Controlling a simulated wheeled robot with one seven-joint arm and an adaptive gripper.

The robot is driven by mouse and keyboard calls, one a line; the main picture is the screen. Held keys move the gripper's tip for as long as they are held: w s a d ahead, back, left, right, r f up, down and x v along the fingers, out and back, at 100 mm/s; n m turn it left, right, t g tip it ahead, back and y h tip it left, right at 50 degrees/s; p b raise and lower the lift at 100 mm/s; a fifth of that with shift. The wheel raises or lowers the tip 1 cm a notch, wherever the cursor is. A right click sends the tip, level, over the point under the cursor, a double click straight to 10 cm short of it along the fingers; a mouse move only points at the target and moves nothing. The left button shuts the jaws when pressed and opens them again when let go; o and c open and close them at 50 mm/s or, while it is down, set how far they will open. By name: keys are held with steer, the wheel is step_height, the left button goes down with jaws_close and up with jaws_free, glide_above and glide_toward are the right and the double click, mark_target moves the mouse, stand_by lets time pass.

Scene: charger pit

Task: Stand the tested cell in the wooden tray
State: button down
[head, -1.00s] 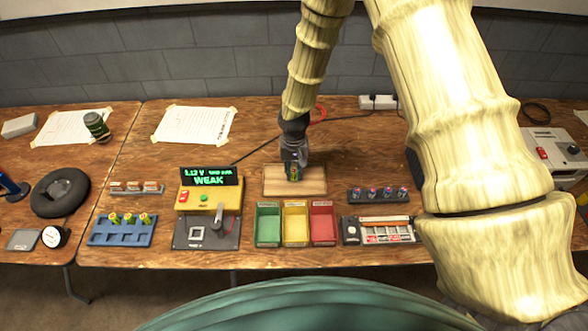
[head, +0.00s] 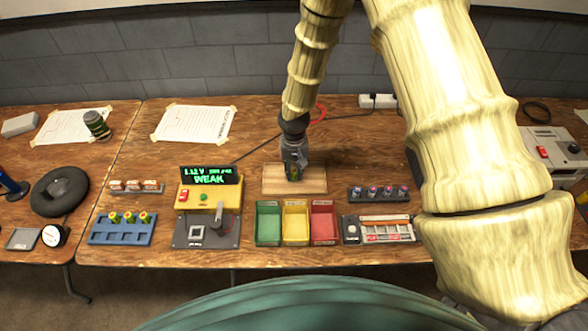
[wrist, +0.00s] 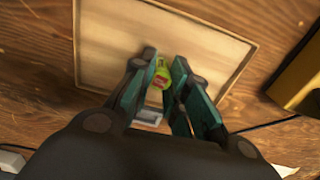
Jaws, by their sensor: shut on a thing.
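The wooden tray (head: 312,181) is a pale shallow board with a rim, lying on the bench behind the coloured bins. My gripper (head: 293,172) points down over its middle-left part. In the wrist view my gripper (wrist: 164,80) has its fingers closed on a green-and-yellow cell (wrist: 161,78). The cell looks roughly upright over the tray floor (wrist: 110,45). I cannot tell whether its base touches the tray. The tester (head: 209,196) has a lit display reading WEAK.
Green (head: 268,222), yellow (head: 295,222) and red (head: 322,221) bins stand in front of the tray. A blue rack (head: 122,229) with several cells is at left. A dark rack (head: 379,194) of cells is at right. The tray's right part is bare.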

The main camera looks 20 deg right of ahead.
steer(key=shift+f, duration=0.1)
steer(key=c, duration=1.3)
jaws_free()
steer(key=shift+r+p, duration=2.25)
steer(key=shift+r, duration=1.25)
